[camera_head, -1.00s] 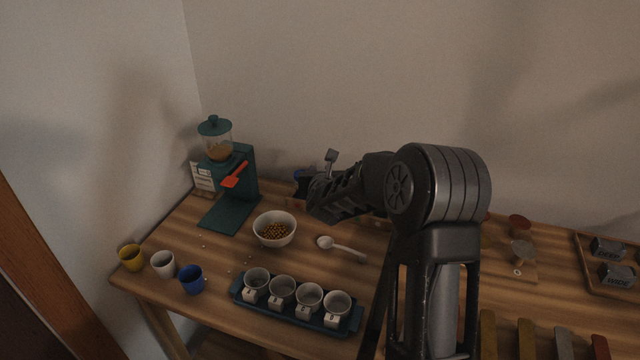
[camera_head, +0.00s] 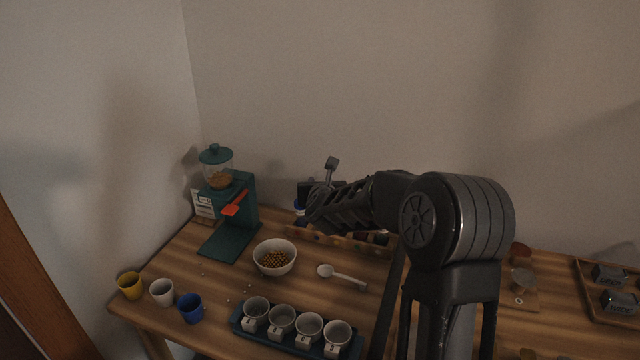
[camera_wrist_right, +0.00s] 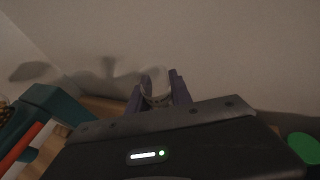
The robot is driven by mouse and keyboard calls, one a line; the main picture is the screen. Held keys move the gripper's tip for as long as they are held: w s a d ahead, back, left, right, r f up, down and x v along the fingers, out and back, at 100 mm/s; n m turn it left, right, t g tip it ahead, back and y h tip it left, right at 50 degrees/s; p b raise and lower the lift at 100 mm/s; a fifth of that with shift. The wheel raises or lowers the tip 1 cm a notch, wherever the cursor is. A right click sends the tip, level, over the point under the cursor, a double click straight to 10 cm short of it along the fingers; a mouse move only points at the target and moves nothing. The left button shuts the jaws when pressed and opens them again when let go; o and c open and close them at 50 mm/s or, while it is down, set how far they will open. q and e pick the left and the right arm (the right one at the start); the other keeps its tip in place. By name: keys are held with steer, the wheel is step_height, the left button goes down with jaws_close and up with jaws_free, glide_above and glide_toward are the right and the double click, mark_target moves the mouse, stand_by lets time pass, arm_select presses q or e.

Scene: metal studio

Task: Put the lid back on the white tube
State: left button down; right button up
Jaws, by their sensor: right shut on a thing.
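My right gripper (camera_head: 312,208) is over the back of the table, right of the grinder, and its own wrist hides most of it. In the right wrist view, its two purple fingers (camera_wrist_right: 158,92) are shut on a small pale, rounded thing (camera_wrist_right: 157,99). I cannot tell whether this is the lid. A small blue-and-white thing (camera_head: 299,207) shows beside the gripper; it may be part of a tube, but the arm covers much of it. I cannot clearly make out the white tube. My left gripper is not in view.
A long wooden rack (camera_head: 335,239) stands at the back under my right arm. A green grinder (camera_head: 230,205) stands to its left. A bowl of beans (camera_head: 274,257), a white spoon (camera_head: 342,276) and a tray of cups (camera_head: 262,336) lie in front. A green disc (camera_wrist_right: 303,148) shows at the wrist view's right.

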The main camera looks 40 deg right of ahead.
jaws_close()
stand_by(1.5)
